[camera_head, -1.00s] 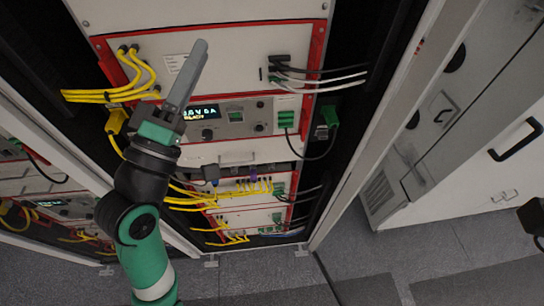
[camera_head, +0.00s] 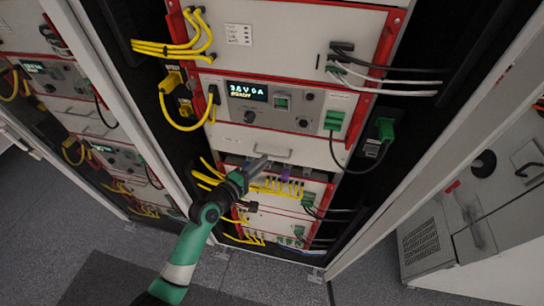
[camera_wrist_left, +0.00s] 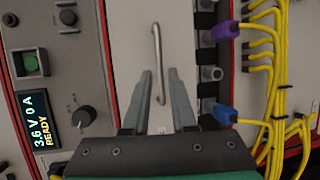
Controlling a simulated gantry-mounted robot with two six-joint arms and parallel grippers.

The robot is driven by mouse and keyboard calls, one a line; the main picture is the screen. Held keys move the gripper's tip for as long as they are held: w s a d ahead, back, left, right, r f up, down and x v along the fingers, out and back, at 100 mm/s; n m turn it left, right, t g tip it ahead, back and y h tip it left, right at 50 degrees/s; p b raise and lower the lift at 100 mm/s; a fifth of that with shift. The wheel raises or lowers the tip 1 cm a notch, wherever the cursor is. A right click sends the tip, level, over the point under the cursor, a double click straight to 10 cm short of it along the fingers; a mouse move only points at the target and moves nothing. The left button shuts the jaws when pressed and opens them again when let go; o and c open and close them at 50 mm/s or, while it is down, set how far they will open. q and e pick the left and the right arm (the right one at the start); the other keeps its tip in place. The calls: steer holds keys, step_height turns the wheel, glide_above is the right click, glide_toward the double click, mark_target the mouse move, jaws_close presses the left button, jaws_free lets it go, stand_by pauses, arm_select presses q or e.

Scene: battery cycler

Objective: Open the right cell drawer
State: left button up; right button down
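The drawer is a white panel (camera_head: 310,154) with a thin metal bar handle (camera_head: 270,153), below the control panel in the middle rack. It looks closed, flush with the rack front. My left gripper (camera_head: 263,163) is just below and in front of the handle in the head view. In the left wrist view the handle (camera_wrist_left: 156,55) runs up and down on the white panel (camera_wrist_left: 130,40), and the two fingers of my left gripper (camera_wrist_left: 159,72) are apart on either side of its lower part. I cannot tell whether they touch it. My right gripper is not in view.
The control panel (camera_head: 275,103) with a lit display (camera_head: 247,91) sits above the drawer. Yellow cables (camera_head: 180,45) hang at the left and below. Purple and blue connectors (camera_wrist_left: 222,30) are close beside the drawer. A white cabinet door (camera_head: 420,180) stands open at the right.

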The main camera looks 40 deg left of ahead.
mark_target(271, 156)
arm_select(q)
steer(key=b+x, duration=0.1)
steer(key=x, duration=0.4)
steer(key=shift+w, duration=0.4)
jaws_close()
stand_by(0.9)
